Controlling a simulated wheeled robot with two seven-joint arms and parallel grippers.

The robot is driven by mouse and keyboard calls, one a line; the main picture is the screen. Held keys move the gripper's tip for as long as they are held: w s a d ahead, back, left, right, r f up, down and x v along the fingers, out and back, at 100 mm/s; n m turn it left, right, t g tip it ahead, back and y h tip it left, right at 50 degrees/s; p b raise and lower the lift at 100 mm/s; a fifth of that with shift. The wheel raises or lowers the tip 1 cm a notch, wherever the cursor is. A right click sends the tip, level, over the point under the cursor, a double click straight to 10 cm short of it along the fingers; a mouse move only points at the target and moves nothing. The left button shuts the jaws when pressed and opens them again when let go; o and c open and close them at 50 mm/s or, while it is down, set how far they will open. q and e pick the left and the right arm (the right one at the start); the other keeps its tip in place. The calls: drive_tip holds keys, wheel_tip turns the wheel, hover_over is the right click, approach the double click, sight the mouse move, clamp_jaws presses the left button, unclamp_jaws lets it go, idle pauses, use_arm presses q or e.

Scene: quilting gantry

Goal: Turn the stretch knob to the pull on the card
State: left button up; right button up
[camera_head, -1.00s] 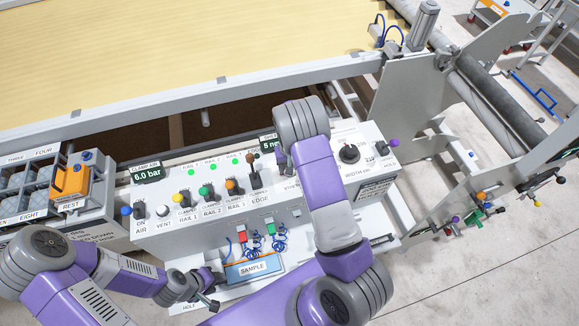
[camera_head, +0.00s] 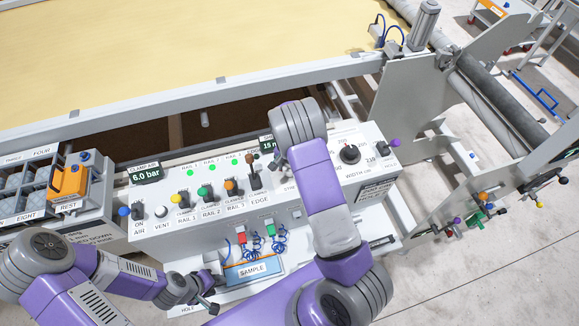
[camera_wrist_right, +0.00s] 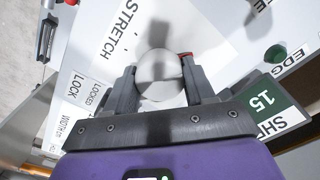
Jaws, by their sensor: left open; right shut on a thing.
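The stretch knob (camera_wrist_right: 160,75) is a round grey knob beside the STRETCH label in the right wrist view. My right gripper (camera_wrist_right: 160,68) is shut on it, one finger on each side. In the head view my right arm hides the knob and the fingertips. A dark display (camera_head: 268,146) on the control panel (camera_head: 300,212) reads 15, its unit cut off; it also shows in the right wrist view (camera_wrist_right: 265,102). My left gripper (camera_head: 205,294) is open and empty, low in front of the panel near the blue SAMPLE tray (camera_head: 253,270). I cannot pick out a readable pull card.
Several coloured clamp levers stand on the panel left of my right arm, including a green one (camera_head: 204,192). A black width knob (camera_head: 349,154) and a purple-tipped lock lever (camera_head: 395,143) stand right of it. An orange block (camera_head: 68,181) rests at the left.

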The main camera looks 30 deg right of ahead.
idle(0.4)
drive_tip(key=o, duration=1)
drive_tip(key=shift+o, duration=0.2)
drive_tip(key=shift+r, duration=0.1)
wheel_tip(320, 180, up, 8)
drive_tip(key=shift+f, duration=0.25)
